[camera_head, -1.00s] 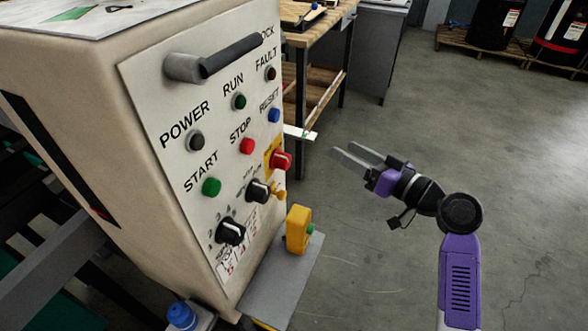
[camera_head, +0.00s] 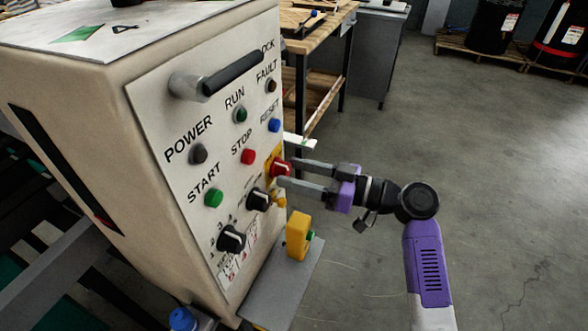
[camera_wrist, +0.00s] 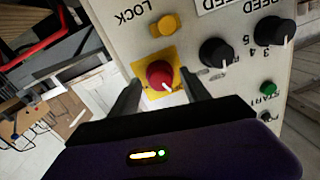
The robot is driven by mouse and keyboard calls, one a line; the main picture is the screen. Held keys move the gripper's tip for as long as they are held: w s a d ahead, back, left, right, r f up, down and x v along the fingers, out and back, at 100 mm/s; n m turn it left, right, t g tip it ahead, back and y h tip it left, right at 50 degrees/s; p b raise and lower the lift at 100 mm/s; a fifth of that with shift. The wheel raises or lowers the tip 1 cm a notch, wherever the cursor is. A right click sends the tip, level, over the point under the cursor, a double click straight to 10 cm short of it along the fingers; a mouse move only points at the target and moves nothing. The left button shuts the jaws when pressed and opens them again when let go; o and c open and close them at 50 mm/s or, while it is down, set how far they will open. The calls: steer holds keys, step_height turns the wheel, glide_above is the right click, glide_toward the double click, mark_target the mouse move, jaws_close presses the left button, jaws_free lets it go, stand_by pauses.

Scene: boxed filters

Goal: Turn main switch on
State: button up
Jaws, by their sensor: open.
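The main switch is probably the red rotary knob (camera_head: 281,167) on a yellow plate at the right edge of the control panel (camera_head: 165,110); no "main" label is readable. In the wrist view the red knob (camera_wrist: 160,74) has a white mark pointing to the lower right of the picture. My gripper (camera_head: 284,172) is open, its two fingers pointing at the panel on either side of the knob. In the wrist view my gripper (camera_wrist: 158,90) has one finger left and one right of the knob. I cannot tell whether either finger touches it.
Nearby are a black selector knob (camera_head: 258,199), an orange lock part (camera_wrist: 168,26), another black knob (camera_head: 231,238) and a red stop button (camera_head: 248,156). A yellow box (camera_head: 298,235) stands on a grey shelf (camera_head: 280,285) below.

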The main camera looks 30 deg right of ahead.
steer(key=shift+w+a, duration=0.2)
steer(key=shift+w, duration=0.05)
jaws_close()
